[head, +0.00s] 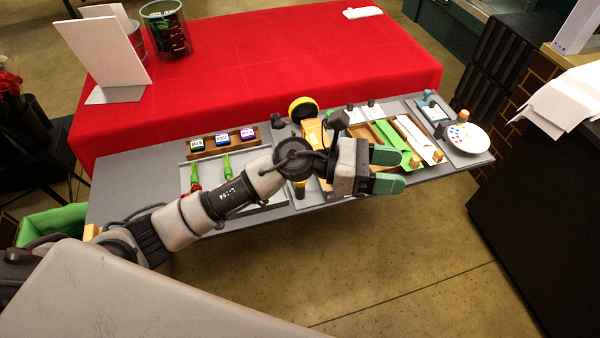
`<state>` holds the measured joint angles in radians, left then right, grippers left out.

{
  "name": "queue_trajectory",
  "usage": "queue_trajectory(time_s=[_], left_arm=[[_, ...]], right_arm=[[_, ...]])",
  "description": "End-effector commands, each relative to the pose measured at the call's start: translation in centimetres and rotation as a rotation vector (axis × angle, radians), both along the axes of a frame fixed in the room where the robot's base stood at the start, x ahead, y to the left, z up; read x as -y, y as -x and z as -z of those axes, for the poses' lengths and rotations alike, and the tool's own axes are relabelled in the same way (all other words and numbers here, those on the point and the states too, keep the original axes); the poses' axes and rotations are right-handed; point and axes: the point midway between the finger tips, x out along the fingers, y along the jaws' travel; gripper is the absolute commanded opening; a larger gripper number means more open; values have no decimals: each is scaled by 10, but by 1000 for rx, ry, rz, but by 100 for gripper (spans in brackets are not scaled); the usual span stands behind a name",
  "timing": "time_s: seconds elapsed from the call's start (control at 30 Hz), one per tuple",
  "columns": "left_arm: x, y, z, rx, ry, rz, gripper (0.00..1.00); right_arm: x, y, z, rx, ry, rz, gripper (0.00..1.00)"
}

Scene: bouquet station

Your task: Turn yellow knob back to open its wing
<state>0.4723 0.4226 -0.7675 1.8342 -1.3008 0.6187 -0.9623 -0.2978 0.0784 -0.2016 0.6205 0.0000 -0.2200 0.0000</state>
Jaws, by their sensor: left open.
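A round yellow piece with a dark face (302,107) stands at the back edge of the grey bench, with a yellow body (314,132) in front of it. My left arm crosses in front and hides much of this area. A small yellow and black part (300,193) shows below my wrist; I cannot tell which piece is the knob. No wing can be made out clearly. My left gripper (395,170) is open and empty, its green-tipped fingers pointing right, over or in front of the bench's front edge. My right gripper is not in view.
The grey bench (120,190) also carries a wooden rack of small jars (222,142), green and white strips (400,148) and a round white palette (466,138). A red-covered table (260,60) stands behind. The floor in front is clear.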

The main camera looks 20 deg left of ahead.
Motion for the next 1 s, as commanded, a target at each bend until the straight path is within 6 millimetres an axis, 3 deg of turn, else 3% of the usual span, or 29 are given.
queue_trajectory(time_s=[0.07, 0.2, 0.4, 0.5, 0.67, 1.0], left_arm=[[-6, 2, 22, 257, -304, 172, 59], [-56, -14, 64, 572, -814, 462, 59], [-146, -49, 72, 712, -1332, 750, 59], [-172, -58, 67, 712, -1459, 823, 59], [-184, -61, 72, 703, -1517, 862, 59], [-181, -62, 132, 701, -1511, 859, 59]], right_arm=[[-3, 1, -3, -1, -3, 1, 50], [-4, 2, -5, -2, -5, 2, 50], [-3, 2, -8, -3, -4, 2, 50], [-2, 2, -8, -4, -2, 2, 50], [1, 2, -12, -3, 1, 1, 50], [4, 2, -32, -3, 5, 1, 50]])
